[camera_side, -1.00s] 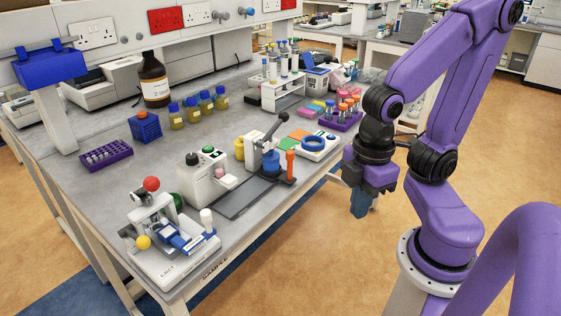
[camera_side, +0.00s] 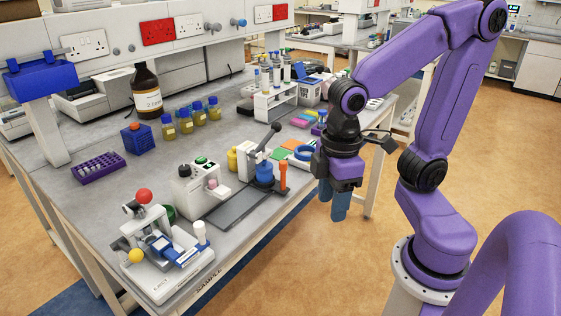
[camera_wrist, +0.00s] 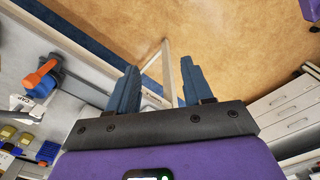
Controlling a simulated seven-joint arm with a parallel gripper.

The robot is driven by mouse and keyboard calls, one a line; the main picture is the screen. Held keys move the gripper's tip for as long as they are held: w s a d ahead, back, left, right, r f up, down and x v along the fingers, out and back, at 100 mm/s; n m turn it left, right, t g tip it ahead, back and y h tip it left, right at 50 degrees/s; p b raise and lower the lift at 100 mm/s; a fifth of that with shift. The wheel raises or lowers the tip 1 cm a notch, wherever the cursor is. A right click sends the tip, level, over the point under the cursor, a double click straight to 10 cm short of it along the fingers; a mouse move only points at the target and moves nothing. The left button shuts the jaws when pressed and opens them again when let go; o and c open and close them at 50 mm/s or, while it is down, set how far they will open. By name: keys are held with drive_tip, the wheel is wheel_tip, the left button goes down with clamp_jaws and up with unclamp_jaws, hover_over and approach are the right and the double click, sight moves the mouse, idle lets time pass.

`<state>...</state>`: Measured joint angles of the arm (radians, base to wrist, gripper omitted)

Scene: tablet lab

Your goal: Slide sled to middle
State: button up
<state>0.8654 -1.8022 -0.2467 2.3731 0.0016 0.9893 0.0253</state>
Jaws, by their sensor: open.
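The sled appears to be the blue round holder (camera_side: 264,174) with an upright orange handle (camera_side: 283,175), at the far right end of a dark flat track (camera_side: 235,207) along the bench's front edge. The orange handle also shows at the left of the wrist view (camera_wrist: 40,73), beside the "CAP" label. My gripper (camera_side: 335,214) hangs off the front of the bench, to the right of the handle and apart from it. In the wrist view its blue fingers (camera_wrist: 158,68) are spread with nothing between them, over the floor and bench edge.
A black-levered press (camera_side: 256,158) stands behind the sled. A white dispenser (camera_side: 197,188) stands beside the track's middle. A blue ring device (camera_side: 303,153) is right of the sled. A white station with a red ball (camera_side: 144,196) is at the near left. Space in front of the bench is clear.

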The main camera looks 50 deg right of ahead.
drive_tip(key=w+d+r+m, duration=0.2)
drive_tip(key=w+r+m, duration=0.1)
drive_tip(key=w, duration=0.4)
drive_tip(key=w+d+r+m, duration=0.2)
drive_tip(key=w+r+m, duration=0.1)
drive_tip(key=w, duration=0.3)
wheel_tip(320, 180, up, 4)
drive_tip(key=m, duration=0.7)
hover_over(283, 162)
wheel_tip(283, 162, down, 17)
drive_tip(key=shift+d+r, duration=0.1)
drive_tip(key=shift+r, duration=0.05)
